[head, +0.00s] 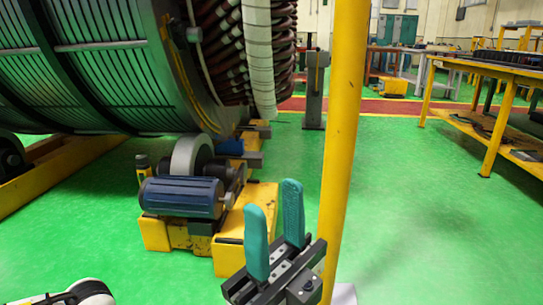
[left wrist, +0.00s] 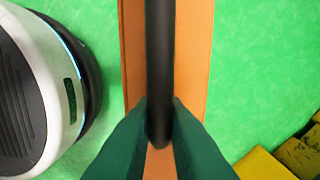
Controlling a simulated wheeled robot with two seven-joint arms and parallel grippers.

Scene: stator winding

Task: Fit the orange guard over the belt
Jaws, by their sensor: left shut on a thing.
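The orange guard (left wrist: 190,60) shows only in the left wrist view, as a long flat orange strip with a black bar handle (left wrist: 160,70) along its middle. My left gripper (left wrist: 160,125) is shut on this handle, with a dark green finger on each side. Green floor shows on both sides of the guard. My right gripper (head: 275,222) stands in the lower middle of the head view, its two teal fingers apart and empty. Beyond it is the drive unit with a blue motor (head: 182,197) and a grey roller (head: 192,155). I cannot make out the belt.
A large stator (head: 90,60) rests above the yellow roller base (head: 155,233). A yellow post (head: 343,150) rises close to my right gripper. A yellow table (head: 500,70) stands at the right. The green floor between post and table is clear. Yellow parts (left wrist: 262,165) show lower right in the wrist view.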

